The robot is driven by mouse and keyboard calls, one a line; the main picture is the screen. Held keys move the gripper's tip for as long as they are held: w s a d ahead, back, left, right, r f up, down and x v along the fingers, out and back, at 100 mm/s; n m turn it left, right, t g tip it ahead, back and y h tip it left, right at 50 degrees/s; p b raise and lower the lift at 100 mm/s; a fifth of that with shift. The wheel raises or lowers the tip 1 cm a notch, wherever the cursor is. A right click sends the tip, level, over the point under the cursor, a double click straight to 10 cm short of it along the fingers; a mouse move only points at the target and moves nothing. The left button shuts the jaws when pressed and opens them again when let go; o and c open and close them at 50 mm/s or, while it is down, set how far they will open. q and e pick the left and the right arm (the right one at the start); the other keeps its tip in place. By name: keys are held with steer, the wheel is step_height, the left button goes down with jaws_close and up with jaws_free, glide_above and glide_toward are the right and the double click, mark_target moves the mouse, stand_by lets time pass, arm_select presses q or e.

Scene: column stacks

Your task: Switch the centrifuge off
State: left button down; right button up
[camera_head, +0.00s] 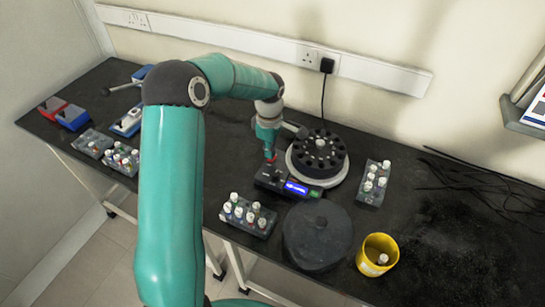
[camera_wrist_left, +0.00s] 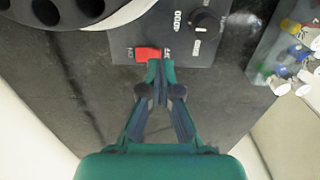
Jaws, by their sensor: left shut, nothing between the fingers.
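The centrifuge has a dark round rotor (camera_head: 322,148) with holes and a white rim, and a control panel with a lit blue display (camera_head: 296,188). My left gripper (camera_head: 270,159) is shut and empty, pointing down at the panel's left part. In the left wrist view, the red rocker switch (camera_wrist_left: 148,54) sits on the grey panel between ON and OFF labels. My left gripper's closed tips (camera_wrist_left: 161,72) are at the switch's right end, by the OFF label. I cannot tell whether they touch it. A black knob (camera_wrist_left: 205,22) is to the right. My right gripper is not in view.
A dark round lid (camera_head: 317,236) lies in front of the centrifuge. Racks of capped tubes stand left (camera_head: 247,216) and right (camera_head: 373,182) of it. A yellow cup (camera_head: 377,254) stands near the front edge. Black cables (camera_head: 480,175) lie at the right.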

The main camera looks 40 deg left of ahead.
arm_select(q)
steer(key=shift+f+b, duration=1)
steer(key=shift+f, duration=0.2)
stand_by(0.4)
steer(key=shift+r+p, duration=1.5)
steer(key=shift+r, duration=1.05)
